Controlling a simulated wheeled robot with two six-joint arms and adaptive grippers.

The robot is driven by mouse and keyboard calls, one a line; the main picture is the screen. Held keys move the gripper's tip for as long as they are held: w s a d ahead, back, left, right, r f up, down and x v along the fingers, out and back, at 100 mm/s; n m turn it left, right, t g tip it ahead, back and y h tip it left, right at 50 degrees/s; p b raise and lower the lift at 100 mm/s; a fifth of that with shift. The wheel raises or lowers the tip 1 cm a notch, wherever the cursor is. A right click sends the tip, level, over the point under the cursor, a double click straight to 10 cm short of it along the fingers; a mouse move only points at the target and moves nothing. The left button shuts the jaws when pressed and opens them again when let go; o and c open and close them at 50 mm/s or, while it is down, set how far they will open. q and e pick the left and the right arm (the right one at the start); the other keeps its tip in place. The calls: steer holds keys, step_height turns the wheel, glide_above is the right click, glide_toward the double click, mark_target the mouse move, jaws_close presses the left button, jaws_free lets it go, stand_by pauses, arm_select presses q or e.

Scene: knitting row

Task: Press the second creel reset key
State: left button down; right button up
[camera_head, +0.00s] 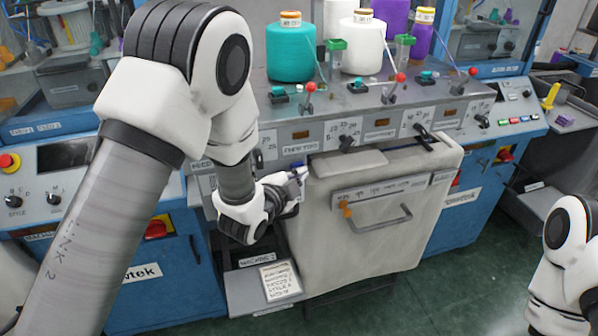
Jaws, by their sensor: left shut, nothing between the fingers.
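Several small teal key-like parts sit along the grey creel shelf (350,100). They are a left one (278,92), a middle one (356,86) and a right one (427,77), each near a red-balled lever. I cannot tell for sure which part is the reset key. My left gripper (297,184) is shut and empty. It is low in front of the machine, below the left end of the panel and beside the upper left corner of the pale front cover. It is well below the teal parts. My right arm shows at the right edge; its gripper is out of view.
Teal (290,52), white (362,46) and purple yarn cones stand behind the shelf. The pale cover (370,235) with a handle (385,217) juts forward. Blue machines stand left and right (510,125). Green floor (470,280) lies open at front right.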

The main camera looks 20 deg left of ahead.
arm_select(q)
steer(key=shift+s+d, duration=0.1)
steer(key=shift+s, duration=0.1)
steer(key=shift+f, duration=0.1)
steer(key=s+d, duration=0.3)
steer(key=s, duration=0.2)
steer(key=shift+d, duration=0.25)
stand_by(0.6)
